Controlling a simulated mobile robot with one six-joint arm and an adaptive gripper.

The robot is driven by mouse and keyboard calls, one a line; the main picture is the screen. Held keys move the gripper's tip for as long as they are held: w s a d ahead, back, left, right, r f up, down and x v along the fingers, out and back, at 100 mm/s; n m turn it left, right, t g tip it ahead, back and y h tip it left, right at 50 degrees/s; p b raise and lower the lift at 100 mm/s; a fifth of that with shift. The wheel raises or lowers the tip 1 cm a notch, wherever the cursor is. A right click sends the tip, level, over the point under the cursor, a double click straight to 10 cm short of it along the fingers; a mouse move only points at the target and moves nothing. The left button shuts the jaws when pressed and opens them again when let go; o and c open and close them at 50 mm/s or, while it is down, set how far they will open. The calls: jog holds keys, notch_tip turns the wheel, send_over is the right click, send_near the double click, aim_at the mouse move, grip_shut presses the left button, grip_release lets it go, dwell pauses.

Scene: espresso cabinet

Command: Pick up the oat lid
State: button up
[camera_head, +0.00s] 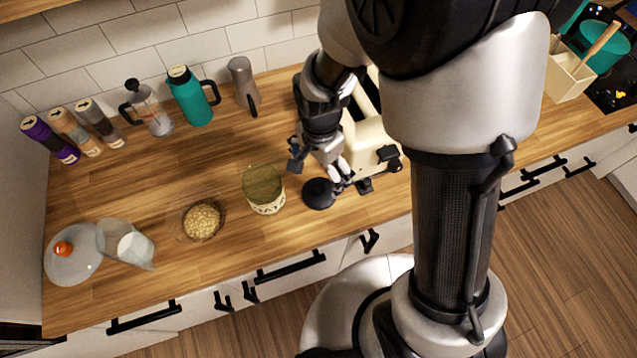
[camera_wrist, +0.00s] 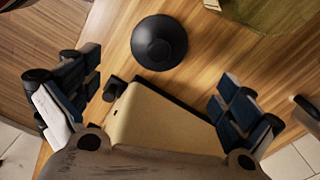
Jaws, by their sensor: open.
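The dark round lid (camera_head: 319,193) with a raised knob lies flat on the wooden counter near its front edge. It also shows in the wrist view (camera_wrist: 159,43), at the top and beyond the fingertips. The oat jar (camera_head: 264,188), cream with dark lettering below and greenish clear above, stands upright just left of the lid. Its greenish part shows at the top right of the wrist view (camera_wrist: 270,12). My gripper (camera_head: 330,170) is open and empty, just above and behind the lid. Its spread fingers also show in the wrist view (camera_wrist: 160,92).
A cream appliance (camera_head: 368,147) stands close behind and right of my gripper. A teal flask (camera_head: 190,97) and other vessels line the wall.

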aim_at(320, 188)
notch_tip(320, 188, down, 3)
jog(key=shift+f+b, duration=0.1)
jog(key=shift+b, duration=0.2)
jog(key=f, duration=0.1)
jog(key=f+b, duration=0.1)
jog(key=f, duration=0.2)
jog(key=shift+s, duration=0.25)
jog(key=shift+f+b, duration=0.3)
jog(key=shift+f, duration=0.3)
jog(key=shift+c, duration=0.3)
jog(key=c, duration=1.3)
jog(key=shift+o, duration=0.2)
